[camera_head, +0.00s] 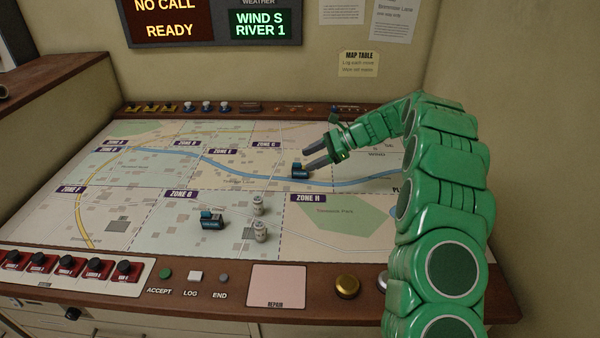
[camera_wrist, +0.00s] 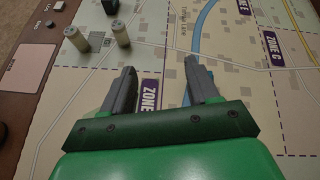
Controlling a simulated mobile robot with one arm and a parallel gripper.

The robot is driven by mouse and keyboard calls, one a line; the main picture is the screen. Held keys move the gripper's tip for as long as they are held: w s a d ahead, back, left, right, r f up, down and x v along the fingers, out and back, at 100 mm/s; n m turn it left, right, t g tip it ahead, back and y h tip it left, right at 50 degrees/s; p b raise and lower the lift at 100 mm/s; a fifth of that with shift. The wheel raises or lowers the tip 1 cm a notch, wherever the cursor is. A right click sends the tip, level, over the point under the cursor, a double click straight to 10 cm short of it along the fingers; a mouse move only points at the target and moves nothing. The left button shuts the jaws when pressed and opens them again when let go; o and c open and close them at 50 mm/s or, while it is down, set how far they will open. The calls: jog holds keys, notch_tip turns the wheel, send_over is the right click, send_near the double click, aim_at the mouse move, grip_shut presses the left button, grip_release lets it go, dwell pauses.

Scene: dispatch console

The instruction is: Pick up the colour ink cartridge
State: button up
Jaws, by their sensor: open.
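Two small dark cartridges with teal-blue parts are on the map. One cartridge (camera_head: 300,171) lies near the river below the Zone C label. The other cartridge (camera_head: 212,221) lies in Zone G, and its dark edge shows at the top of the wrist view (camera_wrist: 112,5). Their labels are too small to tell which is the colour ink. My gripper (camera_head: 305,158) is open, its fingers beside the river cartridge in the head view; contact cannot be told.
Two pale cylinders (camera_head: 258,205) (camera_head: 261,232) stand right of the Zone G cartridge. A pink repair pad (camera_head: 277,285) and buttons line the front edge. Small switches line the back edge (camera_head: 207,106). The map's left side is clear.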

aim_at(299, 163)
jog(key=w+d+f+m, duration=0.1)
jog(key=w+f, duration=0.1)
jog(key=f, duration=0.1)
jog(key=w+d+f+m+y, duration=0.1)
jog(key=w+f, duration=0.2)
jog(key=w+f+m+t, duration=0.1)
jog(key=w+f, duration=0.1)
jog(key=w, duration=0.1)
jog(key=shift+w+d+f, duration=0.1)
jog(key=shift+d+f, duration=0.3)
jog(key=shift+x, duration=3.85)
jog(key=shift+r, duration=0.1)
jog(key=c, duration=1)
jog(key=shift+c, duration=0.3)
jog(key=shift+r, duration=0.1)
notch_tip(299, 163, up, 3)
jog(key=shift+r, duration=0.25)
jog(key=shift+s+r+t, duration=0.25)
jog(key=shift+s+t, duration=0.05)
jog(key=s+d+r, duration=0.2)
jog(key=s+r, duration=0.7)
jog(key=s, duration=0.4)
jog(key=shift+d+y, duration=0.3)
jog(key=shift+d, duration=0.1)
